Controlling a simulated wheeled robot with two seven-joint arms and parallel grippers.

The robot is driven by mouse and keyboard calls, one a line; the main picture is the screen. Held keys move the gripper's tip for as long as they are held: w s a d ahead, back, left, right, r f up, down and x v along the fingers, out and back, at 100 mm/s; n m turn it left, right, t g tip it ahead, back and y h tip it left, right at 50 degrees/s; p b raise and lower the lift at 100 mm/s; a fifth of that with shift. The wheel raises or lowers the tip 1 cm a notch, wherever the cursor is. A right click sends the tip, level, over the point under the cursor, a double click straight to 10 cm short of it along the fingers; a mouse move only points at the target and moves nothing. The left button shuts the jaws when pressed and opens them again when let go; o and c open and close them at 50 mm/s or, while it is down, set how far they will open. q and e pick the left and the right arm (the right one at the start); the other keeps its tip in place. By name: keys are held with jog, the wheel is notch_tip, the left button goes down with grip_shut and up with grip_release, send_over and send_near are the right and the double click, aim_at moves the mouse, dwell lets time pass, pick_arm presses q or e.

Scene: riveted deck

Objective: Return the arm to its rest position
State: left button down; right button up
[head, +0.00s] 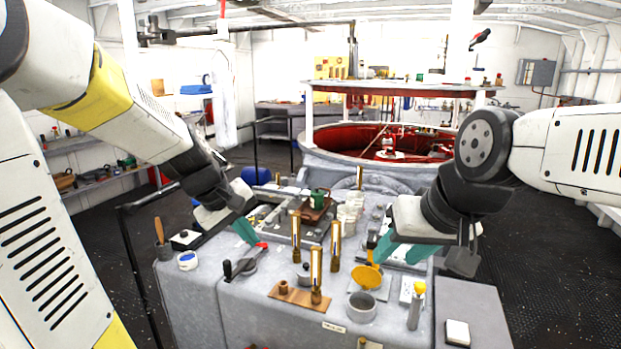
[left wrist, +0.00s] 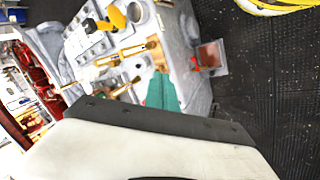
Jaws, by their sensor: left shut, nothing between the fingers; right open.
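My left gripper (head: 245,232) comes in from the left over the far left part of the grey console (head: 185,300). Its teal fingers are shut with nothing between them. A small red-tipped piece (head: 262,245) shows just beside the fingertips; I cannot tell whether they touch. In the left wrist view the teal fingers (left wrist: 162,92) show past the dark and white gripper body. My right gripper (head: 402,251) is open over the right part of the console, its two teal fingers apart. A yellow round-headed piece (head: 367,277) stands just below and left of it.
Brass uprights (head: 316,270) stand mid-console, one on a wooden plate (head: 290,294). A grey cup (head: 361,306), a black lever (head: 238,268) and a green pot (head: 319,198) are also there. A dark railing (head: 137,265) runs along the left. Dark floor (head: 540,270) lies clear at right.

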pick_arm(q)
jog(key=s+r+m, duration=0.3)
jog(key=s, duration=0.4)
jog(key=s+r+m+t+y, duration=0.1)
jog(key=s+r+m, duration=0.2)
jog(key=s, duration=0.5)
jog(key=shift+s+a+r+m+t, duration=0.25)
jog(key=shift+a+m, duration=0.2)
jog(key=shift+m, duration=0.25)
